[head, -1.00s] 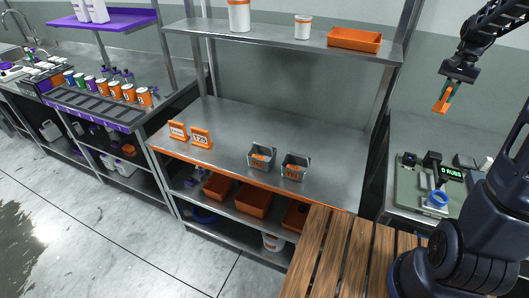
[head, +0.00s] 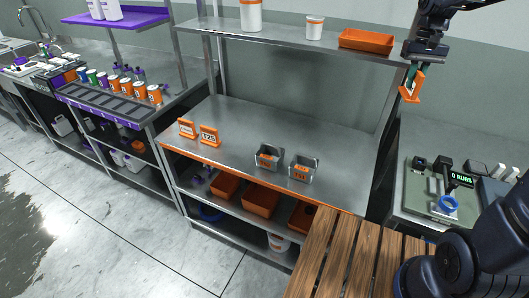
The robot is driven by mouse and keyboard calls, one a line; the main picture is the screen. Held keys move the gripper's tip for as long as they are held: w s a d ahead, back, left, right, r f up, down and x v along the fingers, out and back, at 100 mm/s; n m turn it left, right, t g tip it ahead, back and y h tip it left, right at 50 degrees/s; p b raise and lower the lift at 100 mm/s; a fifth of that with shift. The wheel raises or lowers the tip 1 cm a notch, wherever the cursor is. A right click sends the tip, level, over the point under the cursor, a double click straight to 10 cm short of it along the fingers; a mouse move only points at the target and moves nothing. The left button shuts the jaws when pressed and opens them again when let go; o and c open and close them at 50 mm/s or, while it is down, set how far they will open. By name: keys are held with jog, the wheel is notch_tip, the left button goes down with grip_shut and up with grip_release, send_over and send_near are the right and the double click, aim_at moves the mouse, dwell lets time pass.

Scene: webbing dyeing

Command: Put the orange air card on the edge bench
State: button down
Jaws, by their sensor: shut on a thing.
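My gripper (head: 413,70) is at the upper right, shut on an orange card (head: 411,90) with a pale face. The card hangs below the fingers, in the air, beside the right post of the metal shelf; its print is too small to read. The steel bench with an orange front edge (head: 225,125), which I take as the edge bench, stands in the middle. Two orange-framed number cards stand on its left part, one at the far left (head: 187,128) and one reading about 125 (head: 209,136). The card in my gripper is above and right of this bench.
Two small metal bins with orange items, the left one (head: 268,157) and the right one (head: 303,168), stand near the bench's front edge. An overhead shelf (head: 285,40) holds white tubs and an orange tray (head: 366,40). The bench's back and middle are clear. A wooden slatted surface (head: 345,262) is in front.

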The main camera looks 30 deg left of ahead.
jog(key=s+a+n, duration=0.3)
jog(key=a, duration=0.4)
jog(key=s+a+n, duration=0.2)
jog(key=a+n, duration=0.1)
jog(key=a, duration=0.5)
jog(key=n+t+h, duration=0.1)
jog(key=n+t, duration=0.1)
jog(key=n, duration=0.7)
send_over(236, 151)
notch_tip(236, 151, down, 16)
notch_tip(236, 151, down, 20)
jog(key=shift+a, duration=0.1)
jog(key=shift+f, duration=0.1)
jog(key=c, duration=1.9)
grip_release()
jog(key=o, duration=0.4)
jog(key=shift+o, duration=0.2)
